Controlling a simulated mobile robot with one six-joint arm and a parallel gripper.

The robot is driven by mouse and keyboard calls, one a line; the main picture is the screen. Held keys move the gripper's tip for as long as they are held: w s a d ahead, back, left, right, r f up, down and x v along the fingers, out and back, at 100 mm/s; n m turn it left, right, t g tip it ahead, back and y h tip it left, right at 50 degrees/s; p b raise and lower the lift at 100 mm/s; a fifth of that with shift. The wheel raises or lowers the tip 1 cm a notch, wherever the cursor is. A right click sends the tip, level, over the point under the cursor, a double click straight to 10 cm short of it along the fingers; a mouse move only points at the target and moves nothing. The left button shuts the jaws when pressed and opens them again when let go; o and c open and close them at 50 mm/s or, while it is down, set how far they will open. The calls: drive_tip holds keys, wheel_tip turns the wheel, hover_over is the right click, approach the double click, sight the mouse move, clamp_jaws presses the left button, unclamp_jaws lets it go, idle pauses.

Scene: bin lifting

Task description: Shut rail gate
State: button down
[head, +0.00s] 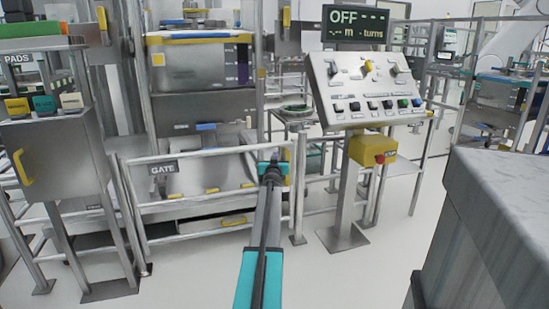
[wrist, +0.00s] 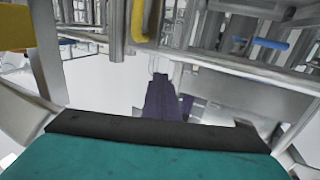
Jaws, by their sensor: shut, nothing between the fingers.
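The rail gate (head: 205,152) is a frame of grey tubes with a GATE plate (head: 164,167) at its left. It spans the front of the bin lift, its right end close to a post. Whether that end is latched I cannot tell. A yellow handle (head: 285,155) is at the right end; a yellow bar, likely this handle, shows in the wrist view (wrist: 139,22). My gripper (head: 272,166) is shut and empty at the gate's right end, just left of the handle in the head view. Contact is unclear. In the wrist view my gripper (wrist: 161,80) points towards the grey tubes.
A control panel (head: 367,85) on a post, with an OFF display (head: 352,27) and a red stop button (head: 380,158), stands right of the gate. A grey cabinet (head: 58,155) stands at left. A grey counter (head: 500,215) fills the lower right. Pale floor is clear in front.

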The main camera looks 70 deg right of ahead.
drive_tip(key=s+a+b, duration=0.4)
drive_tip(key=a+b, duration=0.1)
drive_tip(key=a, duration=0.2)
drive_tip(key=shift+a, duration=0.15)
drive_tip(key=shift+s, duration=0.1)
idle(0.6)
